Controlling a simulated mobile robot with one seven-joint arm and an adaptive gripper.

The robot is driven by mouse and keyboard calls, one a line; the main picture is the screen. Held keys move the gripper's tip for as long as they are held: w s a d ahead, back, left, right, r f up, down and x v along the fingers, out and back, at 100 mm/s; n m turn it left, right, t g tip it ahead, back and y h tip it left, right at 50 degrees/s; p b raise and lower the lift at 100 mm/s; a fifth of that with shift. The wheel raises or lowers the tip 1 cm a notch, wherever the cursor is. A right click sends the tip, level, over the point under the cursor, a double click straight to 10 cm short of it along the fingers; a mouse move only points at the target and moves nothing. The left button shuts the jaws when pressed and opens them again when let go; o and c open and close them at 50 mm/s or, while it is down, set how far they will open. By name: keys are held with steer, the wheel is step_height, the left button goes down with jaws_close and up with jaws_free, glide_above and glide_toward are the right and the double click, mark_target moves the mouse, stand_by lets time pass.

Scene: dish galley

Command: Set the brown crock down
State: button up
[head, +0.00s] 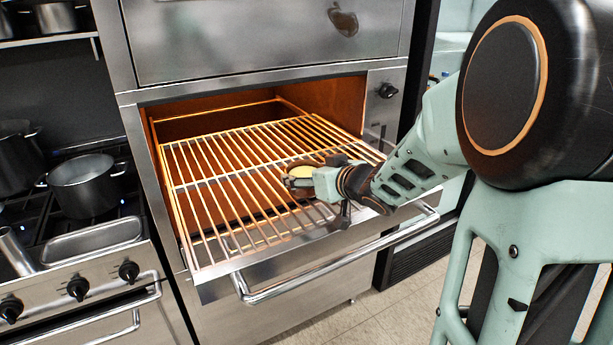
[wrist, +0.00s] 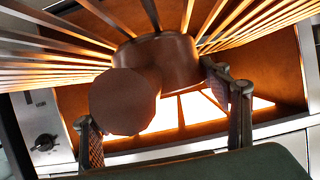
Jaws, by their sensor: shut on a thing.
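The brown crock (wrist: 170,58) is between the two fingers of my gripper (wrist: 150,97) in the wrist view. A round brown stub (wrist: 122,102) sticks out from its side toward the wrist camera. In the head view the crock (head: 301,166) shows only in part, with a pale yellowish top, and my gripper (head: 310,182) is shut on it and hides much of it. It is over the wire rack (head: 215,190) of the open oven, right of the rack's middle. I cannot tell whether its base touches the bars.
The rack around the crock is bare, with free room to the left and behind. The oven's side walls (head: 335,100) and the metal handle bar (head: 340,262) in front bound the space. A stove with a steel pot (head: 82,185) stands at the left.

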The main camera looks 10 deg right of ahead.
steer(key=shift+f, duration=0.15)
steer(key=o, duration=2.1)
steer(key=shift+c, duration=0.2)
steer(key=shift+s+r, duration=0.15)
steer(key=shift+r, duration=0.25)
steer(key=p+v, duration=0.7)
steer(key=v, duration=0.3)
steer(key=shift+s+d+r+p, duration=0.1)
steer(key=shift+s+p, duration=0.05)
steer(key=shift+p, duration=0.2)
steer(key=shift+s+d+r, duration=0.1)
steer(key=shift+s+d, duration=0.05)
steer(key=shift+s, duration=0.45)
